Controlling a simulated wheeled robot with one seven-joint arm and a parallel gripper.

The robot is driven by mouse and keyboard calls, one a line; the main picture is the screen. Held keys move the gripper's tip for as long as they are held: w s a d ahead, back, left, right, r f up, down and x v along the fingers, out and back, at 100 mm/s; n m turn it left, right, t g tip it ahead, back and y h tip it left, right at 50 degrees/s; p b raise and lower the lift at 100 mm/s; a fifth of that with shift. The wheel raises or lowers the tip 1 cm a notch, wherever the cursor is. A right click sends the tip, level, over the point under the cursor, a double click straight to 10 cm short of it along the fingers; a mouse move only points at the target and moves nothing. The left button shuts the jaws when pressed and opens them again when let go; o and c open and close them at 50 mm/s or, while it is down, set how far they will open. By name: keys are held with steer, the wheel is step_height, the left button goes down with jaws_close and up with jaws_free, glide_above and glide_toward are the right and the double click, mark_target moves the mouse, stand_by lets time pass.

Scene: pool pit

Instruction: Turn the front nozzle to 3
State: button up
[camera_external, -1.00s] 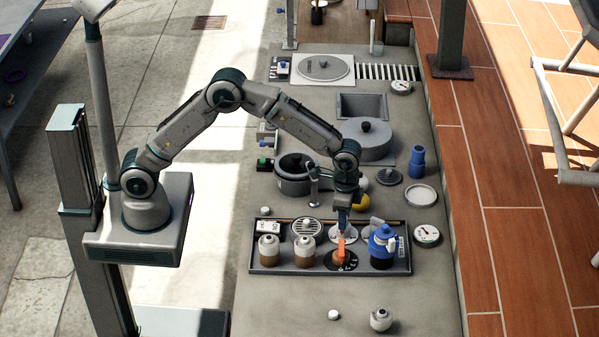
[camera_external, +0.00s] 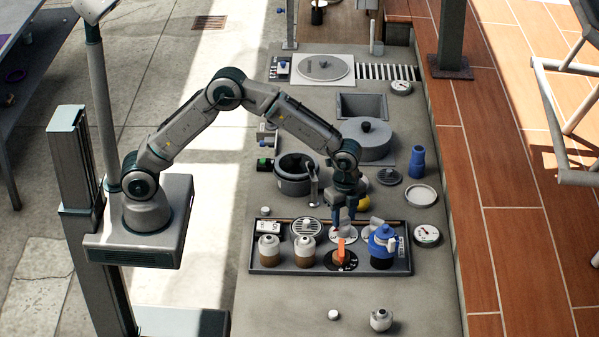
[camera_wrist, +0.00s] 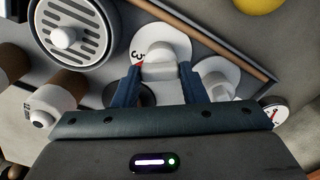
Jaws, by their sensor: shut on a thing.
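My gripper (camera_wrist: 158,88) points down with its two blue fingers on either side of a pale grey-white nozzle knob (camera_wrist: 160,52), shut on it. The knob stands on a white dial (camera_wrist: 178,34) with a black 3 and a red mark showing near the left finger. The gripper hides most of the knob there. The pictures do not settle which nozzle is called the front one.
The grey tray (camera_external: 285,270) also holds two white-topped brown bottles (camera_external: 269,250), a blue-topped jug (camera_external: 382,247) close on the right, and a round grille (camera_external: 306,227). A second white knob (camera_wrist: 217,86) stands right of the fingers. The counter in front is mostly clear.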

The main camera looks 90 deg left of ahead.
mark_target(344, 219)
steer(key=shift+r+m, duration=0.1)
steer(key=shift+m, duration=0.2)
stand_by(0.4)
steer(key=o, duration=1)
steer(key=shift+r, duration=0.1)
step_height(344, 219, up, 14)
steer(key=b, duration=0.1)
steer(key=shift+f, duration=0.2)
